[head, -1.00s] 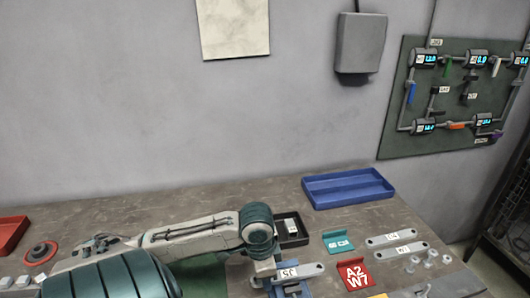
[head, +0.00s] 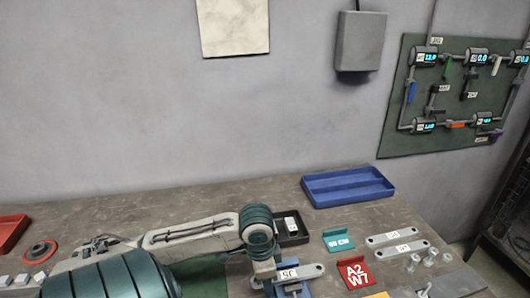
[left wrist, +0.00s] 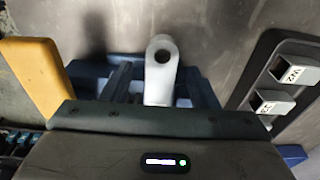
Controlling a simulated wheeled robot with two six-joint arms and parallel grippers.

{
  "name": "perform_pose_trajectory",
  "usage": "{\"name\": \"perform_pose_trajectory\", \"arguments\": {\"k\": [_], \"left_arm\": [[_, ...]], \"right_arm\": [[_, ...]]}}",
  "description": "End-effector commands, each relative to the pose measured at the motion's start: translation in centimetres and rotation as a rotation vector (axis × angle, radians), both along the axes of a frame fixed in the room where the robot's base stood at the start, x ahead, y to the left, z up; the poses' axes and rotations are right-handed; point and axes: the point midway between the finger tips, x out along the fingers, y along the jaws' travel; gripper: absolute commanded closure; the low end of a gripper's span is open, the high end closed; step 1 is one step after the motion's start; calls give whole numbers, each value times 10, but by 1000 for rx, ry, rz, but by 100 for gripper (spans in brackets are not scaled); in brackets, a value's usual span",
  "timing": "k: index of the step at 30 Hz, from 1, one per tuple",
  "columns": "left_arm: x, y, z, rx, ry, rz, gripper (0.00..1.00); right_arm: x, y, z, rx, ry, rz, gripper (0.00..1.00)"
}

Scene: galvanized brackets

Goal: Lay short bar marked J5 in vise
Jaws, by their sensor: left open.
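The short bar marked J5 (head: 312,271) is a pale grey strip with a white label and a hole at its free end. It lies across the blue vise (head: 303,287) at the front of the bench. In the left wrist view the bar (left wrist: 161,75) points away from me, with blue vise parts (left wrist: 203,93) on both sides. My left gripper (head: 266,277) is open, low over the bar's labelled end. The bar's near end is hidden by my gripper body, and its exact seating between the jaws cannot be told. My right gripper is not in view.
A black tray (head: 303,238) stands just behind the vise. A red A2 W7 sign (head: 354,273), a teal sign (head: 338,241) and two more labelled bars (head: 399,249) lie to the right. A blue tray (head: 347,203) is at the back. Bare bench lies behind my arm.

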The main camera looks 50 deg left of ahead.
Motion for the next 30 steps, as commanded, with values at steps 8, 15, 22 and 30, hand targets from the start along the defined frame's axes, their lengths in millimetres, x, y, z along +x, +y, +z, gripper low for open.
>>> {"name": "perform_pose_trajectory", "arguments": {"k": [8, 15, 22, 30], "left_arm": [[-1, 2, 14, 4, -2, -3, 46], [-4, 4, 49, 7, -2, -3, 46], [-7, 5, 80, 6, -1, -2, 46], [-9, 5, 102, 2, 0, -2, 46]], "right_arm": [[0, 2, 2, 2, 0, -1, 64], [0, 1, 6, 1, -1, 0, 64], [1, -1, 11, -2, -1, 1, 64], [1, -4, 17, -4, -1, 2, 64]]}}
